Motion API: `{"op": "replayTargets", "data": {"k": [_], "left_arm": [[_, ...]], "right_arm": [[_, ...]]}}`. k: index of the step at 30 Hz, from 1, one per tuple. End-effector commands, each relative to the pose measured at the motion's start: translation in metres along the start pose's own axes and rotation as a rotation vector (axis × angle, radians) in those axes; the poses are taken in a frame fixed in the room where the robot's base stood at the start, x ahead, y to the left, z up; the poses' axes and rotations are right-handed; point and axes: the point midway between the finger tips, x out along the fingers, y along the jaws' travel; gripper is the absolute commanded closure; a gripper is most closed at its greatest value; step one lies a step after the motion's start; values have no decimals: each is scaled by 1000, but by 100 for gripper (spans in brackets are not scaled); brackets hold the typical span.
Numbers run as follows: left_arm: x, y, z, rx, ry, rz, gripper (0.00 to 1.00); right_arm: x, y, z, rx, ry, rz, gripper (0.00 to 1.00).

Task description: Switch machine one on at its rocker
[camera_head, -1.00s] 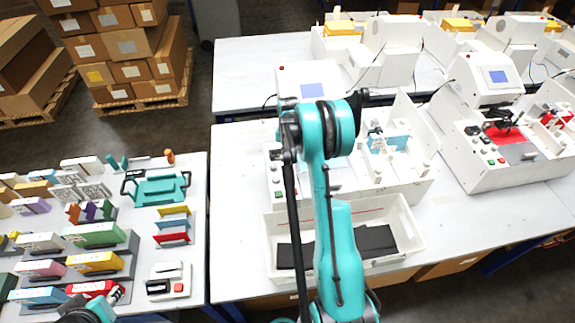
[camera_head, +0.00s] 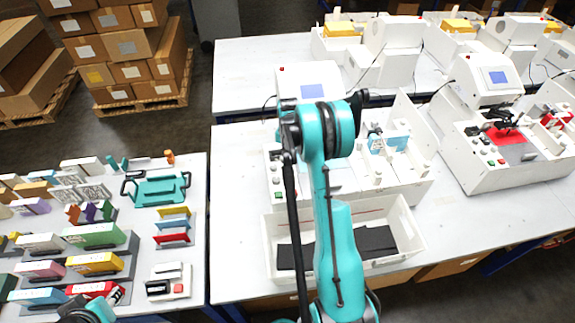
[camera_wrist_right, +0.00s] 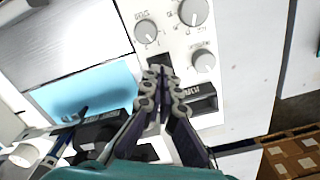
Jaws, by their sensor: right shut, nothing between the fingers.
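The nearest white plotter (camera_head: 408,190), which I take to be machine one, stands on the middle table, partly hidden by my right arm. Its left panel (camera_head: 275,185) carries small buttons or knobs. In the right wrist view the white panel (camera_wrist_right: 172,38) shows several grey knobs. My right gripper (camera_wrist_right: 162,82) is shut and empty, its tips over the panel just below a dark rectangle (camera_wrist_right: 160,61). A dark recessed part (camera_wrist_right: 203,101) lies right of the tips. I cannot tell which is the rocker, or whether the tips touch. My left gripper (camera_head: 115,294) shows only partly at the lower left.
A white tray (camera_head: 408,226) with dark blocks stands in front of the plotter. Another plotter (camera_head: 520,175) stands to the right, with more behind. The left table (camera_head: 140,245) is crowded with coloured blocks and a teal frame (camera_head: 160,189). Bare tabletop (camera_head: 235,210) lies left of the plotter.

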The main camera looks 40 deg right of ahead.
Motion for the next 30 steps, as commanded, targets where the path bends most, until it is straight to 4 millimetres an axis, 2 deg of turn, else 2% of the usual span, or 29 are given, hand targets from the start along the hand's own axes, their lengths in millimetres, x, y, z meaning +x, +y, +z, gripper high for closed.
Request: {"op": "replayTargets", "data": {"k": [30], "left_arm": [[10, 0, 7, 0, 0, 0, 67]], "right_arm": [[14, 0, 0, 0, 0, 0, 100]]}}
